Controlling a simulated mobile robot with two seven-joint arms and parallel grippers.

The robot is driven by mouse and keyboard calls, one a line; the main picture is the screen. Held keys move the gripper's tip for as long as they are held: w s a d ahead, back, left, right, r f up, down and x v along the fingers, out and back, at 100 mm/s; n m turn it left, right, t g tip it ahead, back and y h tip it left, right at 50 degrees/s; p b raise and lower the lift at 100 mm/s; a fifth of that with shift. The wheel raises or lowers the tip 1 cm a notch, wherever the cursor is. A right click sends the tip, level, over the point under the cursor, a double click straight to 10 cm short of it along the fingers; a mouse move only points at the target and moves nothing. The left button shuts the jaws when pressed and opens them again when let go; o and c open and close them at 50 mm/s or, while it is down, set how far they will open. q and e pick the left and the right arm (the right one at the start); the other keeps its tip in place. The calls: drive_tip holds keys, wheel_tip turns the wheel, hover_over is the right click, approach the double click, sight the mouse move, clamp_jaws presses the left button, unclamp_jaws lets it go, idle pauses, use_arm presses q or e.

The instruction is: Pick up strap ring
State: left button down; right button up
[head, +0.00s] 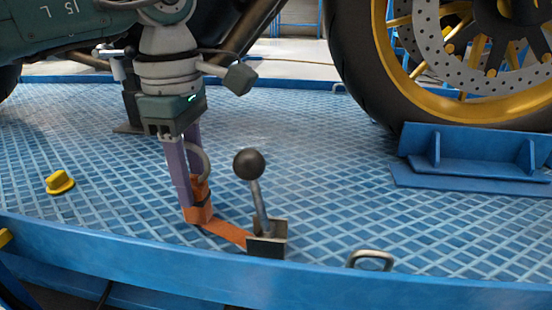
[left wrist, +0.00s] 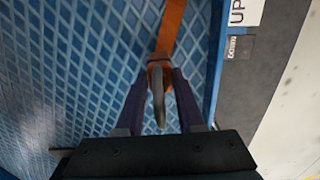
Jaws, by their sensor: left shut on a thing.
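My left gripper (head: 190,192) points straight down over the blue platform, its purple fingers shut on the strap ring. The strap ring (head: 204,160) is a grey metal loop standing up between the fingers, partly hidden by them. In the left wrist view the ring (left wrist: 158,98) shows edge-on between the two fingers. An orange strap (head: 228,233) runs from the ring's lower end along the platform to the foot of a lever. In the left wrist view the strap (left wrist: 172,28) leads away toward the top. My right gripper is not in view.
A lever with a black ball knob (head: 249,163) stands right of the gripper. A yellow knob (head: 60,182) lies left. A metal loop (head: 370,260) is at the front edge. A motorcycle wheel (head: 375,75) and blue chock (head: 470,150) stand right. UP/DOWN labels (left wrist: 245,12) show beside the platform.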

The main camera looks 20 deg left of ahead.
use_arm(q)
drive_tip(key=shift+r, duration=0.15)
wheel_tip(320, 180, up, 10)
drive_tip(key=p, duration=0.7)
idle(0.8)
